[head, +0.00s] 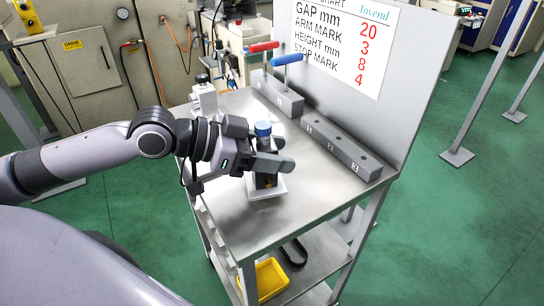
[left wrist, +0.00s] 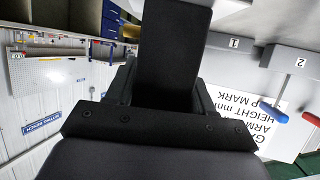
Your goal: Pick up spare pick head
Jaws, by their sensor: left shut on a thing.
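My left gripper (head: 277,154) is shut around a blue-topped piece (head: 263,129) above the steel cart top (head: 315,190). The fingers hide much of its body, and I cannot tell for sure that it is the spare pick head. Below the fingers a white stand (head: 268,193) rests on the cart, with a dark part in it. I cannot tell whether the piece still touches the stand. In the left wrist view the dark gripper body (left wrist: 165,120) fills the middle and hides the held thing. My right gripper is in neither view.
A grey block (head: 340,146) with numbered holes lies along the cart's back edge. Another block (head: 278,92) holds red-handled (head: 262,47) and blue-handled (head: 288,59) tools. A chart board (head: 345,40) stands behind. A yellow tray (head: 268,281) is on the lower shelf. The cart's front right is clear.

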